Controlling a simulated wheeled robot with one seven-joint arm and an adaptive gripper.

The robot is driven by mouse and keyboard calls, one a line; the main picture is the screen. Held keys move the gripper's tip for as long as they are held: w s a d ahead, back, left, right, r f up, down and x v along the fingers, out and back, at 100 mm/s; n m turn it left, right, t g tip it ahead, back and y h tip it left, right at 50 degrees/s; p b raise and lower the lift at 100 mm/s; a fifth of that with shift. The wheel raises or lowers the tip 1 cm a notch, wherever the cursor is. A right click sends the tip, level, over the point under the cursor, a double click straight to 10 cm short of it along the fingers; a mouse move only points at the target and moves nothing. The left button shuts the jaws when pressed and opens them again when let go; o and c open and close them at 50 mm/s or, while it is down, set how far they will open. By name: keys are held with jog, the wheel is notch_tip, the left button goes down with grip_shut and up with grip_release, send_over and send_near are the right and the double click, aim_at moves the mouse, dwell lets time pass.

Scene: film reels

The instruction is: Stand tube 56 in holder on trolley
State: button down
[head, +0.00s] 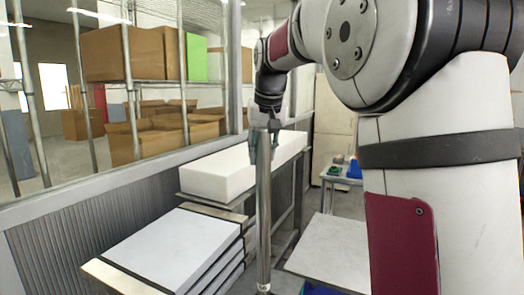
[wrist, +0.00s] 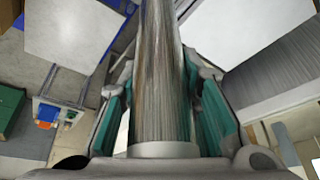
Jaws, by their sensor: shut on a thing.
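A long shiny metal tube (head: 263,215) hangs near upright in the middle of the head view. My gripper (head: 265,148) is shut around its upper part, and the tube reaches down close to the bottom edge of the picture. In the wrist view the tube (wrist: 164,80) runs between the teal finger pads of my gripper (wrist: 165,115). No number is readable on the tube. A pale flat top (head: 338,245), perhaps the trolley, lies low to the right of the tube, with a blue part (head: 322,290) at the bottom edge. I cannot make out the holder for certain.
A rack with stacked white-topped slabs (head: 172,248) and a long white block (head: 240,168) stands left of and behind the tube. A small table (head: 340,178) with blue items is farther back. Shelves with brown boxes (head: 130,52) stand behind the window wall.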

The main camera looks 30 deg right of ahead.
jog(key=shift+f, duration=0.15)
jog(key=c, duration=1.5)
grip_release()
jog(key=shift+o, duration=0.2)
jog(key=shift+f, duration=0.1)
jog(key=p+v, duration=0.5)
jog(key=v, duration=0.6)
